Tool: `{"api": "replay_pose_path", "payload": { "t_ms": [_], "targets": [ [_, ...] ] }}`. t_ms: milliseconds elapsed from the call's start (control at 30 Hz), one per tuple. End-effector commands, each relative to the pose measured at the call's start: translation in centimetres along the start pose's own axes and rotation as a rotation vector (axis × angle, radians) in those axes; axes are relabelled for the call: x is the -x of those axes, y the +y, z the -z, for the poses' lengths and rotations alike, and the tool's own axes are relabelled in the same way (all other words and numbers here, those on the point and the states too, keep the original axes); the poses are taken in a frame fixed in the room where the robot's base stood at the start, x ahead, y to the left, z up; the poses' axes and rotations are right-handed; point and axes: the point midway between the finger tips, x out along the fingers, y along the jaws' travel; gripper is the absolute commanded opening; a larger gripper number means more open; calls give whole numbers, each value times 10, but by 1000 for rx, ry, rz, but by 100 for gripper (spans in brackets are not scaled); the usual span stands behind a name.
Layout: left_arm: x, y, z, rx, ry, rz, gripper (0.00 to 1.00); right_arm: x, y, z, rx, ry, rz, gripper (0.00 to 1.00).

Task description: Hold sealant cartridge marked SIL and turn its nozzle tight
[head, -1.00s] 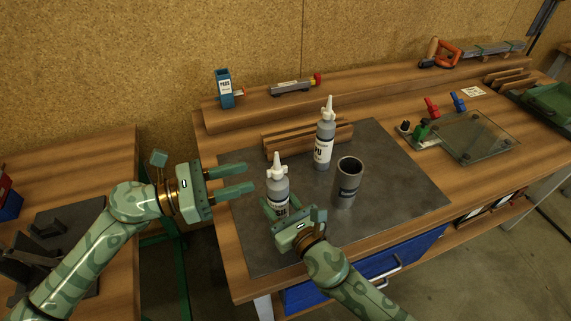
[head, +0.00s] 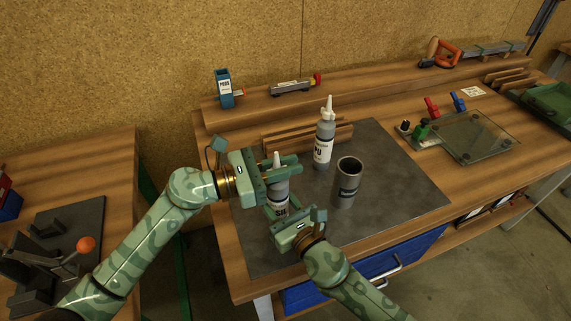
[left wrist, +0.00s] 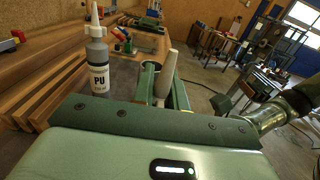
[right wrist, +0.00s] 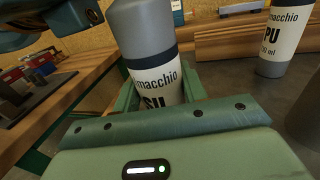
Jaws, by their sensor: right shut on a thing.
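The grey SIL cartridge (head: 280,205) stands upright on the dark mat (head: 405,180). My right gripper (head: 279,213) is shut around its lower body; the right wrist view shows its label (right wrist: 158,92) between the fingers. My left gripper (head: 285,168) is at the cartridge's top, its fingers on either side of the white nozzle (head: 277,158). In the left wrist view the nozzle (left wrist: 167,75) stands between the fingers with a gap showing, so the left gripper looks open. The nozzle's base is hidden by the fingers.
A PU cartridge (head: 324,150) with its nozzle stands behind to the right. An open grey cylinder (head: 346,184) stands to the right of the SIL cartridge. Wooden strips (head: 290,136) lie behind. A glass pane (head: 470,135) is farther right. The mat's front right is clear.

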Motion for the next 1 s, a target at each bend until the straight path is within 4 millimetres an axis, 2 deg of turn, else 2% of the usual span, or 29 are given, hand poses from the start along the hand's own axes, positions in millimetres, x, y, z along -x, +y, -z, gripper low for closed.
{"api": "replay_pose_path", "payload": {
  "t_ms": [467, 1000],
  "targets": [
    [0, 0, 1, -1, 6, 71, 0, 0, 0, 0, 1, 1, 0, 10],
    [2, -7, 1, -2, 6, 518, 0, 0, 0, 0, 1, 0, -1, 10]
  ]
}}
